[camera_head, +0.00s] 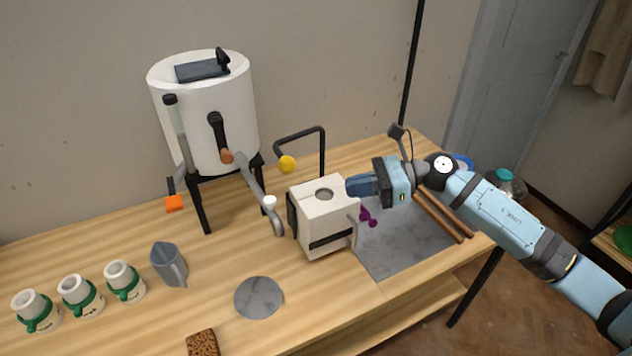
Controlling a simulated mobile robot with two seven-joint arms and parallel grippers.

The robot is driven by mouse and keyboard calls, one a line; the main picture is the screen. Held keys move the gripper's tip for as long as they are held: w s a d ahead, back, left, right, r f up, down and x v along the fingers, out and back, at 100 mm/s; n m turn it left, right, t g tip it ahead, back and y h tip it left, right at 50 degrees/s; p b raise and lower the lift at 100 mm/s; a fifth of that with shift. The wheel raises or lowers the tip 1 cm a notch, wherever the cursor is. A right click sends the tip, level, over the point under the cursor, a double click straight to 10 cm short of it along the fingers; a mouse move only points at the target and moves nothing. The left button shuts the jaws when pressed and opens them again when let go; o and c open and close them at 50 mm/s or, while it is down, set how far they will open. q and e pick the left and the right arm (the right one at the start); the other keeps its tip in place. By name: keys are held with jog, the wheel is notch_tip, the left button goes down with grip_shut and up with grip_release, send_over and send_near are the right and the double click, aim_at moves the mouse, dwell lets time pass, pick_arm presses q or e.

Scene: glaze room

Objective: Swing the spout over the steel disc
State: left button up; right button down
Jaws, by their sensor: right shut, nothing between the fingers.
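The grey spout (254,184) comes out of the front of the white tank (200,110) and slants down to the right. It bears a white knob (269,202), and its bent-down end hangs close to the left side of a white box. The round grey disc (258,298) lies flat on the table, nearer to me than the spout's end; the spout's end is not over it. My right gripper (358,186) is shut and empty, pointing left beside the white box, apart from the spout. My left gripper is not in view.
The white box (325,215) stands between my right gripper and the spout. A black bent rod with a yellow ball (287,164) rises behind it. A grey jug (169,264), three cups (75,292) and a brown sponge-like block (202,343) stand around the disc.

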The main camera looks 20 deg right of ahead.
aim_at(274, 199)
jog(key=p+x, duration=0.1)
jog(key=x, duration=0.3)
jog(key=p+x, duration=0.1)
jog(key=x, duration=0.3)
jog(key=p+x, duration=0.2)
jog(key=x, duration=0.3)
jog(key=shift+w+a+r, duration=0.1)
jog(key=shift+a+r, duration=0.05)
jog(key=shift+r, duration=0.1)
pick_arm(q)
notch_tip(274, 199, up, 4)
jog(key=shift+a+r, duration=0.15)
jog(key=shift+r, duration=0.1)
pick_arm(e)
jog(key=shift+w+a+f, duration=0.1)
jog(key=shift+a+f, duration=0.1)
jog(key=shift+a, duration=0.05)
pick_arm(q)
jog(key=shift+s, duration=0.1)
